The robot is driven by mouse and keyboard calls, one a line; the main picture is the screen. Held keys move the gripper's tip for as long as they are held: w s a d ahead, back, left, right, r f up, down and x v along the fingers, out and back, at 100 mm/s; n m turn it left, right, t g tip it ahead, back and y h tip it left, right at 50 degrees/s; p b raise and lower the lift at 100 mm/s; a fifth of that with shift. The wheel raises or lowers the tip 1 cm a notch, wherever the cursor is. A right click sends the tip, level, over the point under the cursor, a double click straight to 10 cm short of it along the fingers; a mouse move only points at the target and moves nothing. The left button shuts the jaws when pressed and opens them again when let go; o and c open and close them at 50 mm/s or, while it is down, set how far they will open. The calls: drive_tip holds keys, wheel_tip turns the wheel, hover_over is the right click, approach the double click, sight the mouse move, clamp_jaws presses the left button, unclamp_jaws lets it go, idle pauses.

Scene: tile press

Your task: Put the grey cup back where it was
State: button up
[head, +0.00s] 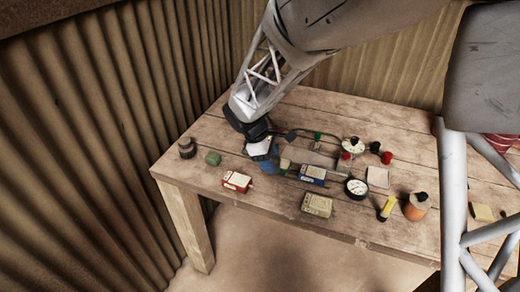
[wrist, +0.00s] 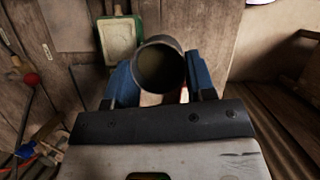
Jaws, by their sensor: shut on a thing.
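In the wrist view my gripper (wrist: 158,80) has its two blue fingers shut on a dark grey cup (wrist: 158,68). The cup's open mouth faces the camera and its inside looks empty. In the head view my gripper (head: 268,162) is over the left part of the table; its blue fingers show, but I cannot make out the cup there. I cannot tell whether the cup's base touches the table.
A gauge (head: 356,187) and knobs stand to the right. Corrugated walls close the left and back.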

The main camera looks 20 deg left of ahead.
drive_tip(key=w+a, duration=0.3)
drive_tip(key=w, duration=0.1)
drive_tip(key=w+a+f, duration=0.1)
drive_tip(key=w+a, duration=0.2)
drive_tip(key=w, duration=0.1)
drive_tip(key=w+a, duration=0.3)
drive_tip(key=w, duration=0.2)
drive_tip(key=shift+a+f, duration=0.15)
drive_tip(key=shift+f, duration=0.1)
idle(0.4)
drive_tip(key=shift+f, duration=1.8)
drive_tip(key=shift+f, duration=0.15)
drive_tip(key=o, duration=1)
